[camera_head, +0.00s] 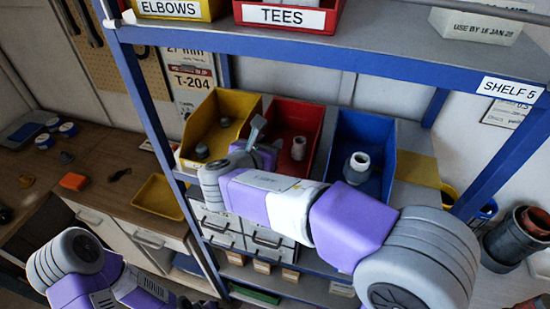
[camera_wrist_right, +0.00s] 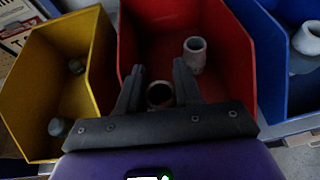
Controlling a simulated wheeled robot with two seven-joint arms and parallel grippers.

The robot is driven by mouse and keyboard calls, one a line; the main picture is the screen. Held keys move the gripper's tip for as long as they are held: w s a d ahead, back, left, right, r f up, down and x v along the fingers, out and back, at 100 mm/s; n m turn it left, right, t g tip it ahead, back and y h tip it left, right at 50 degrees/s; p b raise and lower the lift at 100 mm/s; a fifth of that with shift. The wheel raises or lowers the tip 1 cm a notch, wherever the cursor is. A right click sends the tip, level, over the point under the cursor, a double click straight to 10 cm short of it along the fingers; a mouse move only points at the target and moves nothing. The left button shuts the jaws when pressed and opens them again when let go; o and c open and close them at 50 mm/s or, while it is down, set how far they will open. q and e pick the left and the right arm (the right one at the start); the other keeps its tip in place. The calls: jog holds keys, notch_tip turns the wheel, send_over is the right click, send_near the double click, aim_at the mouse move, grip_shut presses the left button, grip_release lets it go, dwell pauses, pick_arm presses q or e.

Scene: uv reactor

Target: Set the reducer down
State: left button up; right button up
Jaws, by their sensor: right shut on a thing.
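My right gripper (camera_head: 258,132) is at the front of the red bin (camera_head: 312,117), by its border with the yellow bin. In the right wrist view its fingers (camera_wrist_right: 159,90) are shut on a dark, ring-ended piece, the reducer (camera_wrist_right: 160,95), seen against the inside of the red bin (camera_wrist_right: 222,75). I cannot tell if the reducer touches the bin floor. The head view does not clearly show it. A pale fitting (camera_wrist_right: 195,52) stands in the red bin beyond the fingers. My left arm shows at the lower left, but its gripper is out of view.
The yellow bin (camera_head: 238,103) holds dark fittings. The blue bin (camera_head: 372,128) holds a grey fitting (camera_head: 358,166). A blue shelf beam (camera_head: 330,55) runs above, with labelled bins on it. A workbench (camera_head: 110,205) stands at the left with a yellow tray (camera_head: 158,197).

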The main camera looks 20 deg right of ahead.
jog(key=shift+f, duration=2.2)
jog(key=shift+d, duration=0.1)
jog(key=shift+f+b, duration=0.15)
jog(key=shift+b, duration=0.2)
jog(key=o, duration=0.7)
jog(key=shift+o, duration=0.2)
